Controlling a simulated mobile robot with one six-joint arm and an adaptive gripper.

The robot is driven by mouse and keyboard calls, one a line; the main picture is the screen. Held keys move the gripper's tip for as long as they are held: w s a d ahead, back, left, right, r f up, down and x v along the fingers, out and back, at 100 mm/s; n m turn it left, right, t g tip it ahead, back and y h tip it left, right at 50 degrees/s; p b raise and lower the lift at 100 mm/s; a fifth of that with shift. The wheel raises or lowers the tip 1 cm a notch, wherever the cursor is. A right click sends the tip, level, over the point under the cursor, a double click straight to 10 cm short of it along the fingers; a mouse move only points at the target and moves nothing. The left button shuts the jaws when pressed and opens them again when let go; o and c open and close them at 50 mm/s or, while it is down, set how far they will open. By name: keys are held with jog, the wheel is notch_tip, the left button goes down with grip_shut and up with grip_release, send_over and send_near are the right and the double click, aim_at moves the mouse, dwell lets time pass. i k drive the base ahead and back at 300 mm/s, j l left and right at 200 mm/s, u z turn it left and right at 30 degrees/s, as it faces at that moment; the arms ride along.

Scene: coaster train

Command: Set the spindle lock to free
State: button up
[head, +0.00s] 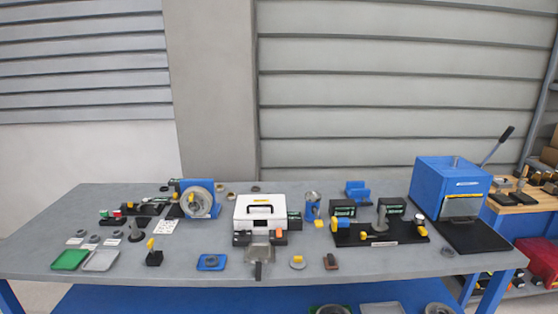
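My gripper is not in view. A blue machine with a round grey wheel (201,201) stands at the back left of the workbench (130,265). A small yellow part (176,181) shows at the wheel machine's upper left. A black block with an upright yellow-topped lever (152,250) stands in front of it, apart from the machine. I cannot tell which of these small parts is the spindle lock, or its setting.
A white case (261,211) stands mid-bench, with a grey fixture (258,256) in front. A black board with yellow parts (380,233) is right of it. A blue press (448,190) with a long lever stands far right. Green (70,259) and grey (101,260) trays lie front left.

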aim_at(363, 235)
jog(key=i+l, duration=0.4)
jog(key=i, duration=0.2)
jog(key=i+l, duration=0.45)
jog(key=i, duration=0.15)
jog(key=i+l, duration=0.4)
jog(key=i, duration=0.2)
jog(key=j+u, duration=0.05)
